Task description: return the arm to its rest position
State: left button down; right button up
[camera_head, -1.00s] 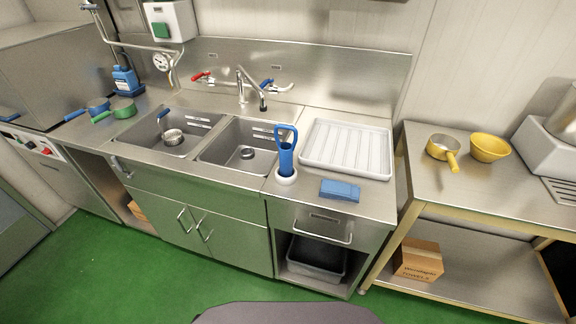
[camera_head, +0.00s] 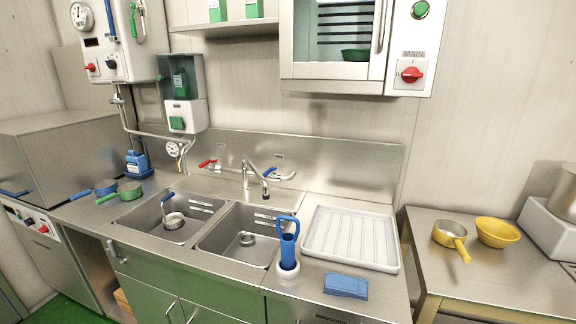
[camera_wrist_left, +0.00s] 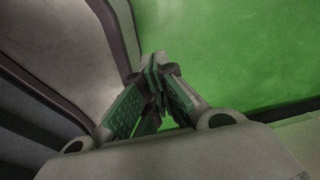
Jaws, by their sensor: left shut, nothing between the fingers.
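My left gripper (camera_wrist_left: 160,80) shows in the left wrist view, its green-padded fingers closed together with nothing between them. It hangs over the green floor (camera_wrist_left: 240,50), beside a grey rounded body with a dark edge at the left of that view. Neither arm nor gripper shows in the head view. My right gripper is in no view.
A side table (camera_head: 500,275) holds a yellow-handled pan (camera_head: 450,234) and a yellow bowl (camera_head: 497,232).

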pick_arm(q)
jog(key=shift+s+a+f, duration=0.15)
jog(key=shift+s+f, duration=0.05)
jog(key=shift+s, duration=0.3)
jog(key=shift+s+a+f, duration=0.2)
jog(key=shift+s, duration=0.25)
jog(key=shift+s+a+f, duration=0.15)
jog(key=shift+s+f, duration=0.05)
jog(key=shift+s, duration=0.3)
